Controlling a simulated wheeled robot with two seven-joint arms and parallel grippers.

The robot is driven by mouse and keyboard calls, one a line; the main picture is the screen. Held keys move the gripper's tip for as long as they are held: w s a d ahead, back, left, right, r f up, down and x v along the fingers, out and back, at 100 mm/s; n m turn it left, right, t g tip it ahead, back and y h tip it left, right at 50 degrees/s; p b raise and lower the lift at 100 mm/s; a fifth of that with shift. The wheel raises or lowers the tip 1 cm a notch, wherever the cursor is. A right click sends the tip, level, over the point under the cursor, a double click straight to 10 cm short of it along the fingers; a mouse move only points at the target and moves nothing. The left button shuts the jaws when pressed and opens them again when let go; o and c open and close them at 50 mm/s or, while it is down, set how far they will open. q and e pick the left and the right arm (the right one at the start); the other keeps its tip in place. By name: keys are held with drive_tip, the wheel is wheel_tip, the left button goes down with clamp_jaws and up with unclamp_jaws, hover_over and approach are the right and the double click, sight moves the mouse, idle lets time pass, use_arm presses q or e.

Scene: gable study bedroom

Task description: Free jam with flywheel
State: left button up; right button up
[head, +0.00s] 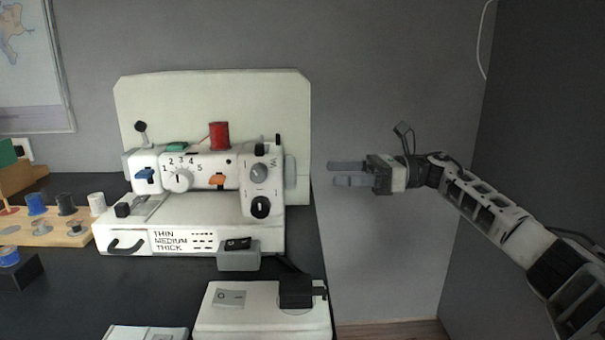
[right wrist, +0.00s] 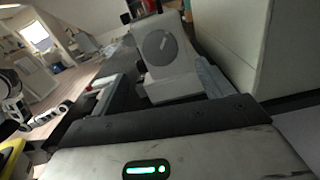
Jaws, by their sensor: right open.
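A white sewing machine (head: 210,190) stands on the dark desk, with a red thread spool (head: 219,135) on top and dials on its front. Its flywheel (head: 290,172) shows edge-on as a grey piece at the machine's right end. In the right wrist view the flywheel (right wrist: 158,47) is a round grey disc facing the camera. My right gripper (head: 334,174) is open and empty, pointing left at about the flywheel's height, with a gap between them. The jam itself cannot be made out. My left gripper is not in view.
A cream board (head: 215,90) stands behind the machine. A switch box (head: 262,310) and a small grey block (head: 238,258) are in front of it. A wooden rack (head: 62,232) with several spools is at left. A grey wall is behind the right arm.

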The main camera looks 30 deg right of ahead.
sight(290, 173)
drive_tip(key=x, duration=0.8)
drive_tip(key=shift+a, duration=0.1)
drive_tip(key=c, duration=1)
drive_tip(key=shift+m+p, duration=0.6)
drive_tip(key=shift+m, duration=0.2)
drive_tip(key=o, duration=1)
